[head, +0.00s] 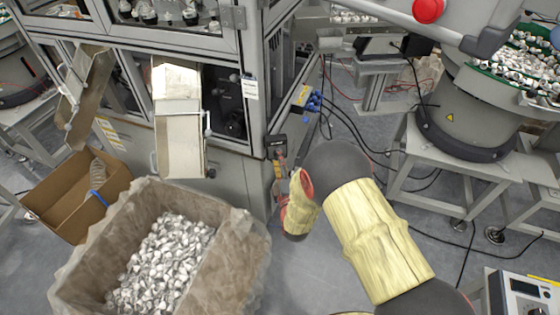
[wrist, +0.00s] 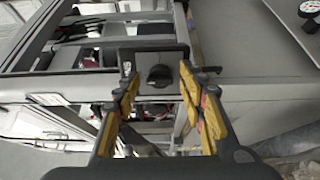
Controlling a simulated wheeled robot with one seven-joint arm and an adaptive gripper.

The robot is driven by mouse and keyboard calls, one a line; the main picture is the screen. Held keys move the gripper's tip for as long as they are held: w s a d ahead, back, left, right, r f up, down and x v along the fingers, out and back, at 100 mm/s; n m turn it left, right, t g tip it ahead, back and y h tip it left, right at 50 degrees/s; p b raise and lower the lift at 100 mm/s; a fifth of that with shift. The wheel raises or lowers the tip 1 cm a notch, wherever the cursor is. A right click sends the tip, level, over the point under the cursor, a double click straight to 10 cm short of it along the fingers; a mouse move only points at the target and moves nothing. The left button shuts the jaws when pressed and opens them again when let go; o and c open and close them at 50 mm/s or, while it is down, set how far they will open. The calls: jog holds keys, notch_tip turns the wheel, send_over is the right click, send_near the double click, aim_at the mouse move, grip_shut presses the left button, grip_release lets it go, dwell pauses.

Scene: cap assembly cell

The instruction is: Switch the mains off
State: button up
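A small dark box (head: 277,146) on the machine's corner post in the head view looks like the same switch housing. I cannot read the knob's setting. My gripper (wrist: 158,90) is open, one finger to each side of the knob in the picture. The fingers, with yellow-orange sides, appear apart from the knob; the depth gap is hard to judge. In the head view my arm hides most of my gripper.
A lined box of small white caps (head: 172,260) stands front left, a cardboard box (head: 65,195) behind it. The machine cabinet (head: 235,180) stands behind the switch. A bowl feeder (head: 475,120) stands right, cables across the floor. A red button (head: 428,10) shows at the top.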

dwell(0.3)
jog(key=s, duration=0.4)
jog(key=s+d, duration=0.1)
jog(key=s, duration=0.3)
jog(key=s+d, duration=0.1)
jog(key=s, duration=0.2)
jog(key=shift+s+d, duration=0.1)
jog(key=shift+s, duration=0.3)
